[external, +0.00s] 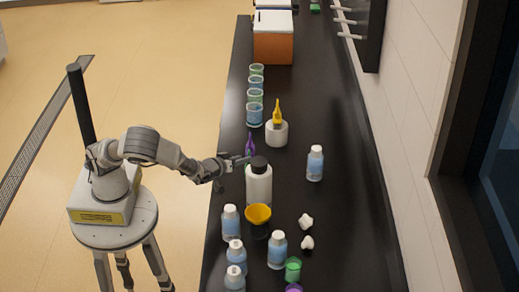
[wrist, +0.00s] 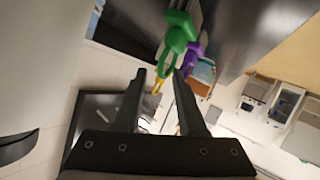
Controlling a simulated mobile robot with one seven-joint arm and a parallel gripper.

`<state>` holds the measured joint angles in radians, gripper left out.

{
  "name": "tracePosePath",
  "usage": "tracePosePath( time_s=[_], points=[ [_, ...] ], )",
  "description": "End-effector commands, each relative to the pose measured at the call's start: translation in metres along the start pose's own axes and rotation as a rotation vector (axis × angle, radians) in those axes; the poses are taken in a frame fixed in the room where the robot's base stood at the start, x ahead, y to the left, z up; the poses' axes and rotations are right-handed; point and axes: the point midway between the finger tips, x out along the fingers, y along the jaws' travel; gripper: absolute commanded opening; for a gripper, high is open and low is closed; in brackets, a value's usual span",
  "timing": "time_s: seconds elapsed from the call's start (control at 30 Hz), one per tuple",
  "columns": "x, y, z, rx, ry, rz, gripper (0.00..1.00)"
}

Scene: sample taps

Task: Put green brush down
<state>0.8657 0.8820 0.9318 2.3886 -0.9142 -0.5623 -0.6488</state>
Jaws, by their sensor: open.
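The green brush (wrist: 177,42) shows in the wrist view just past my fingertips, with a looped green part hanging toward the gap between them. A purple brush (wrist: 193,58) is right beside it, and its purple tip (external: 249,143) shows in the external view behind the white bottle. My gripper (wrist: 160,78) is open, its two dark fingers apart with nothing clearly held between them. In the external view my gripper (external: 236,162) is over the bench's left edge, left of the white bottle. I cannot tell whether a finger touches the green brush. What supports the brush is largely hidden.
A yellow brush (external: 277,112) stands in a white holder (external: 276,134). Several beakers (external: 254,114) line the left edge.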

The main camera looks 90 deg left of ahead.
Motion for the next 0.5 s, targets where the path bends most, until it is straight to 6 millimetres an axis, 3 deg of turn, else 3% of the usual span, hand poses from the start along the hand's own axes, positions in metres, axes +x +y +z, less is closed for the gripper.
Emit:
tracePosePath(
  time_s=[0.2,0.5],
  points=[
    [-0.037,0.001,-0.001,0.002,-0.002,0.003,0.40],
    [-0.068,0.001,-0.001,0.000,0.000,0.002,0.40]
  ],
)
